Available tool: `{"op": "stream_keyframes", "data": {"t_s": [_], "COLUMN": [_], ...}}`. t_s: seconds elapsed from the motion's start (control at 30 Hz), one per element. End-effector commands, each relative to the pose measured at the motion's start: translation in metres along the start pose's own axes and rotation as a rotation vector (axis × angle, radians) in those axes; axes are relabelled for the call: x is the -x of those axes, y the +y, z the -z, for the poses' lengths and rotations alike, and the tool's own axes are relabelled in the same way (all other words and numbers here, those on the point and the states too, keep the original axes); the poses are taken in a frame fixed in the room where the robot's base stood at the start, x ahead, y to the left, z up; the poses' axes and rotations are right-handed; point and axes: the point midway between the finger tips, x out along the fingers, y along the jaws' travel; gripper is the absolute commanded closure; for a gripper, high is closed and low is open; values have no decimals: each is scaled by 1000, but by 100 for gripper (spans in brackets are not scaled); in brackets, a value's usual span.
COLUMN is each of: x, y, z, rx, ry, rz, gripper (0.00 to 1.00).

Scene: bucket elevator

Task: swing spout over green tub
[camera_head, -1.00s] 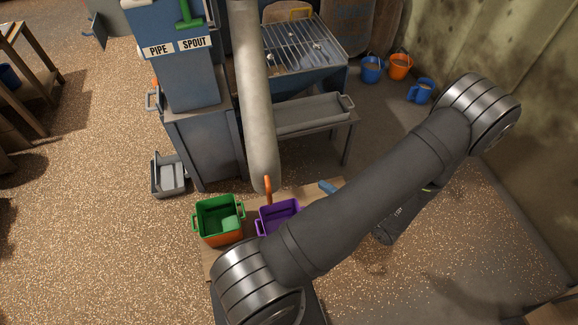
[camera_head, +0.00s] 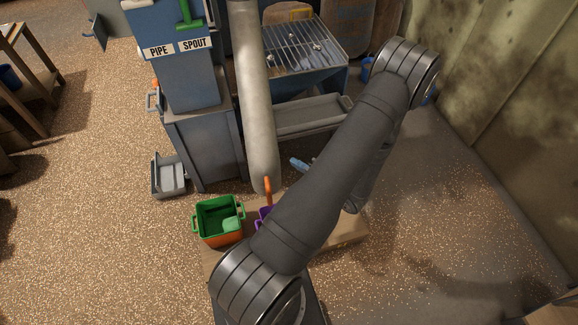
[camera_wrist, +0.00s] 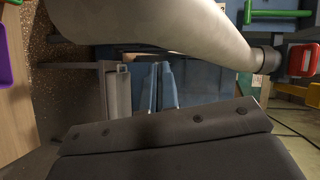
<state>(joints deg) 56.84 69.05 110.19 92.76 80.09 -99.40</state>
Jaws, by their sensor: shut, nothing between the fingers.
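The spout is a long pale grey pipe (camera_head: 252,100) that slopes down from the machine. Its lower end has an orange handle (camera_head: 267,186) and hangs by the purple tub (camera_head: 263,213), which my arm mostly hides. The green tub (camera_head: 217,208), with an orange lower part, stands to the left of the spout end. My gripper has blue fingertips (camera_head: 299,164); they are to the right of the spout, apart from it. In the wrist view the blue fingers (camera_wrist: 159,88) are close together and empty, with the pipe (camera_wrist: 190,35) across the top. The handle is not visible there.
A blue machine cabinet (camera_head: 190,80) labelled PIPE and SPOUT stands behind, with a green lever (camera_head: 189,14) on it. A grate hopper (camera_head: 303,45) and a grey tray (camera_head: 310,115) are behind my gripper. A grey bin (camera_head: 169,176) is on the floor at left.

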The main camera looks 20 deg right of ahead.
Motion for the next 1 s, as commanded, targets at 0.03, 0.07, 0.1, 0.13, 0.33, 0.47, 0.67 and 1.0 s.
{"op": "stream_keyframes", "data": {"t_s": [0.03, 0.07, 0.1, 0.13, 0.33, 0.47, 0.67, 1.0], "x": [-6, -9, -12, -14, -20, -21, -21, -31], "y": [0, 0, 0, 0, 0, 0, 0, -5], "z": [-8, -11, -14, -16, -22, -23, -23, -42], "rx": [-5, -5, -4, -4, -2, -2, -2, -4], "ry": [-4, -4, -3, -3, -1, -1, 0, -4], "rz": [0, 0, 0, 0, -1, -1, -1, 0], "gripper": [100, 100, 100, 100, 100, 100, 100, 100]}}
